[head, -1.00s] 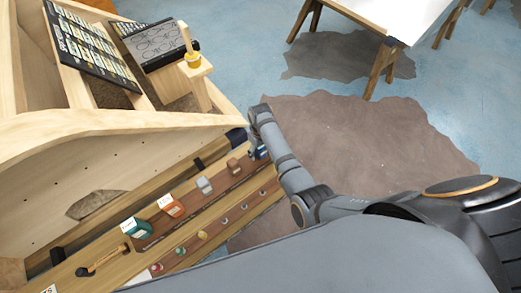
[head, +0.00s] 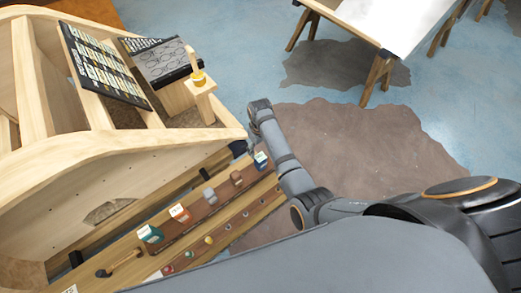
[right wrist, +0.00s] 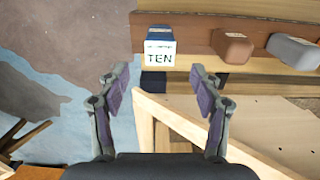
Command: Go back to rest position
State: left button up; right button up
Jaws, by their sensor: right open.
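My right gripper (right wrist: 160,84) is open and empty in the right wrist view, its two fingers wide apart. Past its fingertips is a blue block with a white label reading TEN (right wrist: 160,50), on a brown wooden rail (right wrist: 265,15); the fingers do not hold it. The blue block also shows in the head view (head: 261,160). My right arm (head: 281,148) reaches in from the right in the head view, bent beside the bench. I cannot clearly make out its fingers there. My left gripper is out of view.
A wooden bench frame (head: 120,140) fills the left, with a raised corner near my right gripper. Several labelled blocks and coloured knobs line its lower rails. A white table (head: 385,15) is far off; floor between is open.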

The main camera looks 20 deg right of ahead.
dwell(0.4)
jog(key=shift+s+d+f, duration=0.1)
jog(key=shift+s+d, duration=0.1)
jog(key=s+d+r+m+t, duration=0.2)
jog(key=s+d+r, duration=0.3)
jog(key=s, duration=0.5)
jog(key=s+d+r+m+t, duration=0.15)
jog(key=s+d+r, duration=0.25)
jog(key=s+r, duration=0.4)
jog(key=s+d+f+b, duration=0.1)
jog(key=f+b, duration=0.2)
jog(key=f, duration=0.9)
jog(key=s+d+f+g+h+b, duration=0.1)
jog(key=f+b, duration=0.1)
jog(key=f, duration=0.9)
jog(key=s+d+f+b, duration=0.1)
jog(key=s+f+b, duration=0.15)
jog(key=f, duration=0.95)
jog(key=s+f+b, duration=0.2)
jog(key=s+f, duration=0.6)
jog(key=f, duration=0.3)
jog(key=s+f+g+b, duration=0.1)
jog(key=s+f+b, duration=0.2)
jog(key=s+f, duration=0.6)
notch_tip(320, 180, down, 2)
jog(key=shift+s+d+f+b, duration=0.1)
jog(key=shift+s+d+b, duration=0.15)
jog(key=shift+d+b, duration=0.1)
